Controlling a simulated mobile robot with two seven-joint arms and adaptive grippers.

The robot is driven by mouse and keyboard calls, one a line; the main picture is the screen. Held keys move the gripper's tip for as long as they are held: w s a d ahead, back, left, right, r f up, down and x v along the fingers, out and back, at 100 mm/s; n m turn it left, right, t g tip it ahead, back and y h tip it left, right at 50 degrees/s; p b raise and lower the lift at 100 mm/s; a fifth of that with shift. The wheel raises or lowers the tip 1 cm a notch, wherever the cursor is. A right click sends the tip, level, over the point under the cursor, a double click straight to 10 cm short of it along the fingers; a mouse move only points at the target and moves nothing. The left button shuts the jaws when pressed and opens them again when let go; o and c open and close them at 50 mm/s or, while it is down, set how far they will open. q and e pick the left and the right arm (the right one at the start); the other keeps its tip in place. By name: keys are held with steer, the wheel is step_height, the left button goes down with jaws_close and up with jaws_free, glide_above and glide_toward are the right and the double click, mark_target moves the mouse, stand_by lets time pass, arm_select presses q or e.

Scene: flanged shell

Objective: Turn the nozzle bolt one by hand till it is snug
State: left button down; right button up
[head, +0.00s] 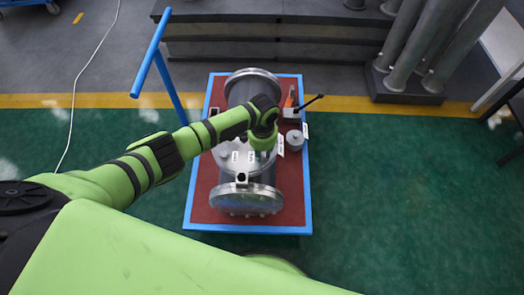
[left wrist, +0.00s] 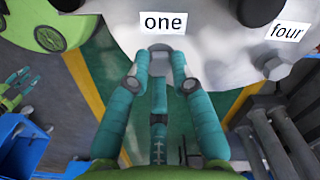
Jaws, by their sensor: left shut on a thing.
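The flanged shell (head: 249,200) is a grey metal vessel with round end flanges, lying on a cart. My left gripper (left wrist: 160,62) has its teal fingers shut on nozzle bolt one (left wrist: 159,48), just below the label "one" (left wrist: 163,22) on the pale nozzle flange (left wrist: 215,50). In the head view my left gripper (head: 264,143) points down over the nozzle, and its wrist hides the fingertips and the bolt. Another bolt (left wrist: 275,70) sits by the label "four" (left wrist: 286,32). A small green and teal gripper, seemingly my right one (left wrist: 18,88), shows at the left wrist view's left edge.
The cart (head: 200,205) has a blue frame, a red-brown top and a blue push handle (head: 150,55). A small grey cylinder (head: 294,140) and a dark-handled tool (head: 308,103) lie to the right of the shell. Grey pipes (head: 425,45) stand at the back right. The green floor on the right is clear.

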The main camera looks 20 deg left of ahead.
mark_target(265, 154)
arm_select(q)
steer(key=shift+w+d+r, duration=0.35)
steer(key=shift+w, duration=0.05)
steer(key=c, duration=1.1)
jaws_free()
steer(key=shift+s+f, duration=0.1)
steer(key=shift+a, duration=0.1)
steer(key=shift+r, duration=0.3)
step_height(265, 154, up, 11)
steer(key=shift+r, duration=0.2)
